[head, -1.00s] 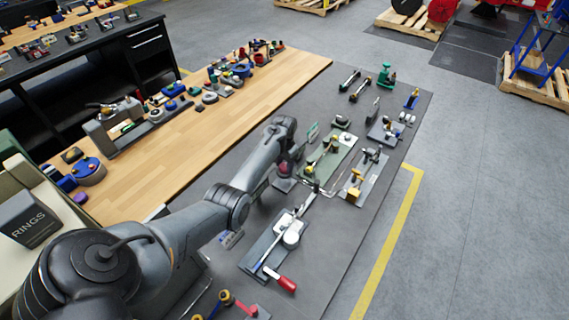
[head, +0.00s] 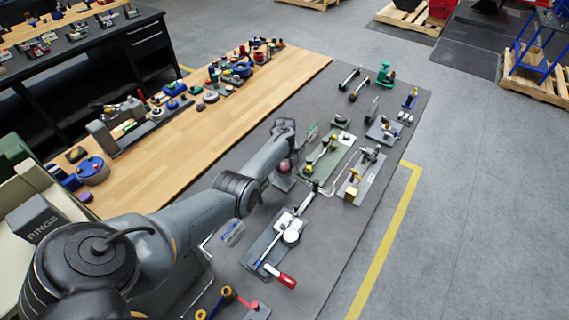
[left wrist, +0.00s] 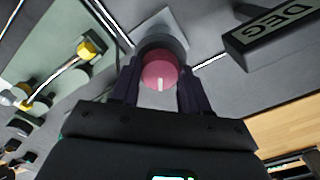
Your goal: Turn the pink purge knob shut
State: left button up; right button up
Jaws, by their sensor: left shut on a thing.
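The pink purge knob (left wrist: 160,69) is round, with a short white pointer line that points down toward my gripper in the left wrist view. It stands on a grey base plate (left wrist: 166,24). In the head view the knob (head: 284,166) shows small beside my wrist. My left gripper (left wrist: 158,76) is shut on the knob, with one dark finger on each side of it. The fingertips are partly hidden beside the knob. My right gripper is in neither current view.
A green plate (head: 337,146) with yellow-ended fittings lies right of the knob. A red-handled valve assembly (head: 285,279) lies nearer the front. A dark block marked "DEG" (left wrist: 276,30) stands close by in the wrist view.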

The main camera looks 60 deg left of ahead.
aim_at(284, 166)
pick_arm(q)
jog(key=n, duration=0.3)
jog(key=shift+f, duration=0.1)
jog(key=shift+n, duration=1.4)
jog(key=o, duration=1.1)
jog(key=shift+c, duration=0.2)
jog(key=shift+r, duration=0.65)
notch_tip(284, 166, up, 10)
jog(key=p, duration=0.2)
jog(key=shift+f, duration=0.2)
